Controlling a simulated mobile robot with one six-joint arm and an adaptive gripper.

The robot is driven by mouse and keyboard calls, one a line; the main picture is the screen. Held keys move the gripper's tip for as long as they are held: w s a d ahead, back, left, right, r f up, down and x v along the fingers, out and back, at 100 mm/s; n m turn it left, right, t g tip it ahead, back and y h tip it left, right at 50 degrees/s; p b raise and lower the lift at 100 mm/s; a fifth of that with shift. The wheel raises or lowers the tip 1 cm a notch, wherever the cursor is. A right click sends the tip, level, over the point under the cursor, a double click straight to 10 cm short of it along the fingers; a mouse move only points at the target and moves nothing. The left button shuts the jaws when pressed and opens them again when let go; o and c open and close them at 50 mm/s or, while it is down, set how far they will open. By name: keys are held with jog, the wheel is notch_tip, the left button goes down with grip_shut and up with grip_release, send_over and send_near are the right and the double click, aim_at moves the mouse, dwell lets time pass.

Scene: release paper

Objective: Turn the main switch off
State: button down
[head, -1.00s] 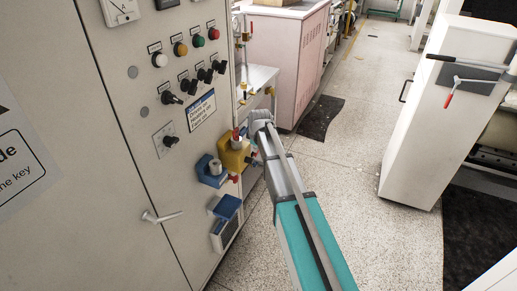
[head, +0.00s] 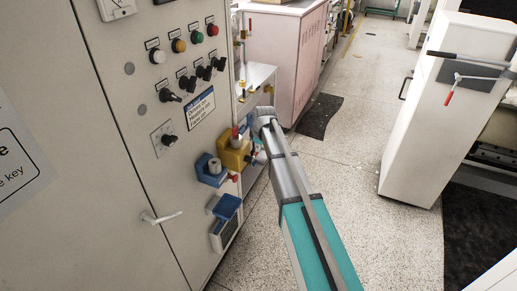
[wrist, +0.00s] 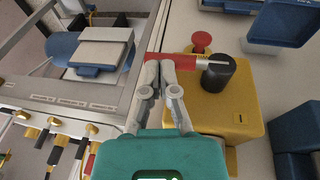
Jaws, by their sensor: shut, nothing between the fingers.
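A yellow switch box (wrist: 240,105) stands out from the grey cabinet. In the wrist view it carries a black cylinder (wrist: 218,75) with a silver shaft and a red handle (wrist: 172,62) pointing left. I take this to be the main switch, but no label confirms it. The yellow box also shows in the head view (head: 235,153), beside my arm. My gripper (wrist: 160,68) is shut and empty, its fingertips right at the red handle; whether they touch it I cannot tell. In the head view my arm partly hides this spot.
A red button (wrist: 202,40) sits by the black cylinder. A blue box (head: 211,172) and a blue-lidded box (head: 226,208) are on the cabinet (head: 105,170). A black rotary knob (head: 169,140) is left of them. Open floor (head: 345,160) lies to the right.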

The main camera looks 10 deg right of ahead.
jog(key=shift+r, duration=0.15)
jog(key=w+d+p+v, duration=0.1)
jog(key=p+v, duration=1.2)
jog(key=shift+w+r+p, duration=0.3)
jog(key=shift+r+p, duration=0.1)
jog(key=shift+r, duration=0.05)
dwell(0.4)
jog(key=shift+d, duration=0.15)
jog(key=shift+s, duration=0.1)
dwell(0.4)
jog(key=s+d+m+g, duration=0.1)
jog(key=s+m, duration=0.5)
jog(key=s, duration=0.8)
jog(key=s+d+m+g+h, duration=0.1)
jog(key=s+m, duration=0.4)
jog(key=s, duration=0.9)
jog(key=shift+d+f+m+g, duration=0.35)
jog(key=shift+d+m+g, duration=0.05)
jog(key=shift+d, duration=0.45)
